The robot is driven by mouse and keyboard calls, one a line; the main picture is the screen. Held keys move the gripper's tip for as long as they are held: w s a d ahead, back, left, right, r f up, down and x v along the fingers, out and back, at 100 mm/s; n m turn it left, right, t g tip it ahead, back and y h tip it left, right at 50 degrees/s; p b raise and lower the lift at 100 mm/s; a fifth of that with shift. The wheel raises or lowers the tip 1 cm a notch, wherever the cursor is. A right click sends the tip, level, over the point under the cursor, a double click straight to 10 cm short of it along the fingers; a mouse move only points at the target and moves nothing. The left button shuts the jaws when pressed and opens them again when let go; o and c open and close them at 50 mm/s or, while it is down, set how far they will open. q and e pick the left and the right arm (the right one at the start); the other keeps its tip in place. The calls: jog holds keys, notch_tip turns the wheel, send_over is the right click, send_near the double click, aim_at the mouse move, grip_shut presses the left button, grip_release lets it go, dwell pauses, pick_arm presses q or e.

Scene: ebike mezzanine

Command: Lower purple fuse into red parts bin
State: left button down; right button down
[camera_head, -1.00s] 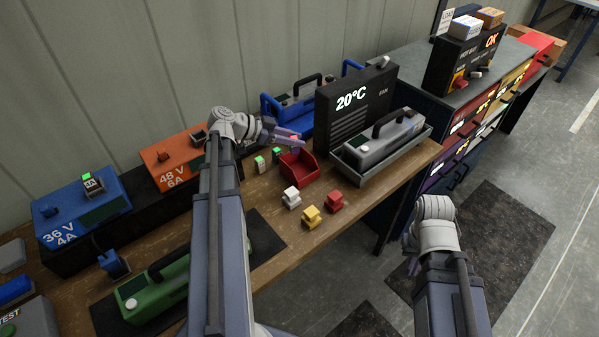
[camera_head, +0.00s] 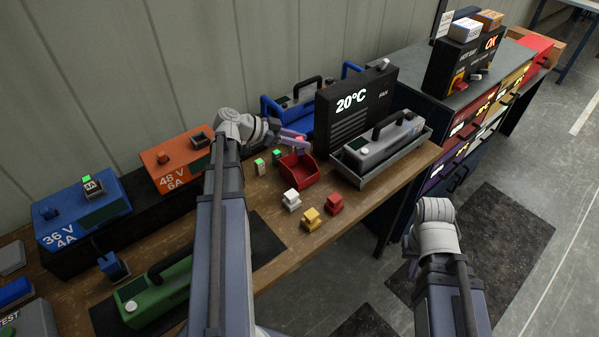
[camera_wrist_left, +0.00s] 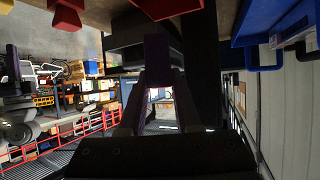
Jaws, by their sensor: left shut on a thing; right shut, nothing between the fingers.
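The red parts bin (camera_head: 299,172) stands on the wooden bench, in front of the black 20°C fan unit. My left gripper (camera_head: 298,139) is at the bin, above its back part, shut on the purple fuse (camera_wrist_left: 157,48). In the left wrist view the fuse stands dark between the two fingers; in the head view it is small and partly hidden by the gripper. I cannot tell whether its lower end is inside the bin. A red edge, likely the bin, shows at the top of the wrist view. My right gripper (camera_head: 413,268) is shut and empty, low over the floor beside the bench.
White (camera_head: 291,200), yellow (camera_head: 311,219) and red (camera_head: 335,204) small blocks sit in front of the bin. Two green-topped pieces (camera_head: 260,166) stand left of it. A grey case in a tray (camera_head: 385,170) is close on the right, and the fan unit (camera_head: 350,110) rises behind.

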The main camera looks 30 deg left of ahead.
aim_at(299, 153)
pick_arm(q)
jog(key=shift+f, duration=0.1)
jog(key=shift+f+b, duration=2.6)
jog(key=shift+b, duration=0.1)
jog(key=shift+f+b, duration=0.7)
jog(key=c, duration=0.5)
grip_release()
jog(key=shift+r, duration=0.2)
notch_tip(299, 153, up, 10)
jog(key=p, duration=1)
jog(key=shift+f, duration=0.15)
